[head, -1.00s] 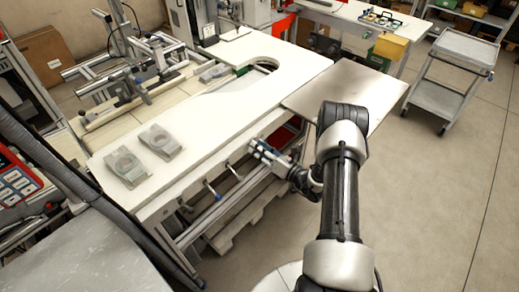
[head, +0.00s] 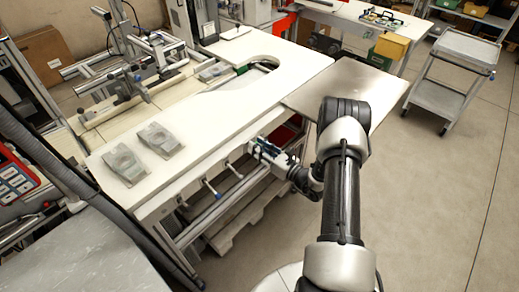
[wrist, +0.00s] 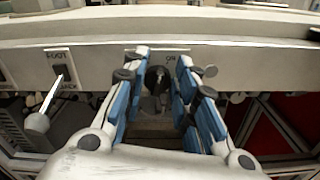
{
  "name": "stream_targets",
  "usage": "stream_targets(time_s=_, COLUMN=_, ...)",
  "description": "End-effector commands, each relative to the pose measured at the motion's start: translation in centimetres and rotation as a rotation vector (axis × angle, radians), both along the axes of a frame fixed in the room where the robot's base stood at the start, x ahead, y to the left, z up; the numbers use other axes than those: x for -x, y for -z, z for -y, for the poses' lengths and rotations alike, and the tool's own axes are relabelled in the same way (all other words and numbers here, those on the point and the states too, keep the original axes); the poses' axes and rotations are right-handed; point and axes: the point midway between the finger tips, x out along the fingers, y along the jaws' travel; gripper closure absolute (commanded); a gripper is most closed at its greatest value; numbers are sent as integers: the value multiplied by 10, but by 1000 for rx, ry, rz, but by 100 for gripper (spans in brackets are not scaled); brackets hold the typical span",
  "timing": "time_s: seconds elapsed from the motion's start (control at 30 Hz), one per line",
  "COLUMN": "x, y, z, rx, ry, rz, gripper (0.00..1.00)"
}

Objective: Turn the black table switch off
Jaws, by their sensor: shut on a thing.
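The black table switch (wrist: 157,80) is a dark rotary knob on a pale labelled plate on the table's front panel. It shows in the middle of the wrist view, between my fingertips; the lettering above it is partly covered. My gripper (wrist: 159,84) has blue-padded fingers on both sides of the knob and is shut on it. In the head view my gripper (head: 258,152) is at the front edge of the white table (head: 240,105), and the switch is hidden there behind it. The knob's exact angle is hard to read.
A lever (wrist: 45,103) with a pale handle sticks out of the panel left of my gripper. Two grey fixtures, one (head: 125,165) nearer, sit on the table's left end. A red bin (wrist: 285,130) is below the panel at right. Open floor lies right of my arm.

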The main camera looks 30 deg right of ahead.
Motion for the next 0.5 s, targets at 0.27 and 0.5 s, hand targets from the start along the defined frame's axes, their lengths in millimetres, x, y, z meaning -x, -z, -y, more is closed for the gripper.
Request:
stream_targets(time_s=0.27, x=1, y=2, z=-3, rx=246, ry=0, rz=88, gripper=98)
stream_targets(time_s=0.5, x=2, y=2, z=-5, rx=455, ry=1, rz=164, gripper=98)
